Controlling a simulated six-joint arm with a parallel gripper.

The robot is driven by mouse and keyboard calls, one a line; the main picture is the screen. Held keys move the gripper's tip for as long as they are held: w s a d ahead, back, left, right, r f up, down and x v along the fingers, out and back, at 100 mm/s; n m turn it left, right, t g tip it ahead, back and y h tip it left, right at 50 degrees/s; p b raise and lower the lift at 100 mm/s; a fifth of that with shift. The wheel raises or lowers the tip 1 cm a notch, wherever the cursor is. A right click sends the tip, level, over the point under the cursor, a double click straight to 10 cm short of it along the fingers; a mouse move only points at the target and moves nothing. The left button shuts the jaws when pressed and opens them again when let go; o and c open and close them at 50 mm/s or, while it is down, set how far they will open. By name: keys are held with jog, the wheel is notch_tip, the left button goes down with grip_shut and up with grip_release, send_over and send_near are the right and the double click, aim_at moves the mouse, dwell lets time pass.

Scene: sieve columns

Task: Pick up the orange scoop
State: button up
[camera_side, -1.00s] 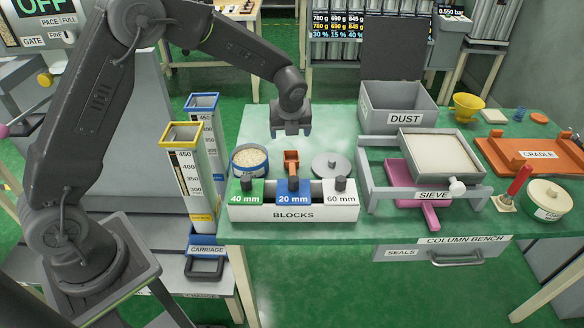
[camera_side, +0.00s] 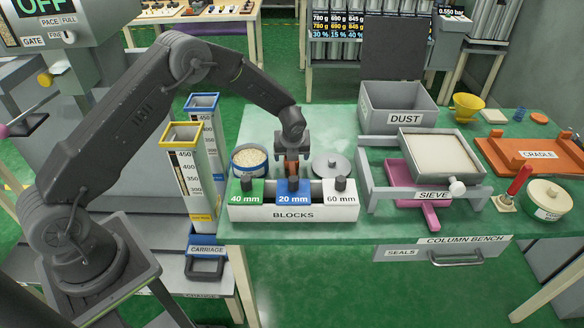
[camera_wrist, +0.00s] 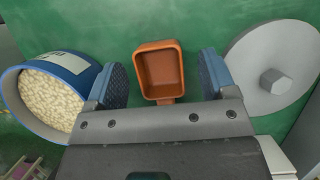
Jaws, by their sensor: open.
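The orange scoop (camera_wrist: 160,70) lies on the green bench top, its open bowl facing up in the wrist view. It sits between my two blue-padded fingers, with gaps on both sides. In the side view the scoop (camera_side: 292,167) is mostly hidden behind my gripper (camera_side: 293,156), just behind the blocks holder. My gripper (camera_wrist: 163,78) is open and empty, low over the scoop. The scoop's handle is partly hidden by the gripper body in the wrist view.
A blue-rimmed tub of pale grains (camera_side: 248,160) stands close left of the scoop. A grey lid with a knob (camera_side: 331,166) lies close right. The blocks holder (camera_side: 262,213) with 40, 20 and 60 mm blocks is in front. The sieve frame (camera_side: 480,198) stands farther right.

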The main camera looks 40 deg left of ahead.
jog(key=shift+w+a+f, duration=0.2)
jog(key=shift+a+f, duration=0.05)
jog(key=shift+f, duration=0.35)
jog(key=shift+c, duration=0.4)
jog(key=c, duration=0.9)
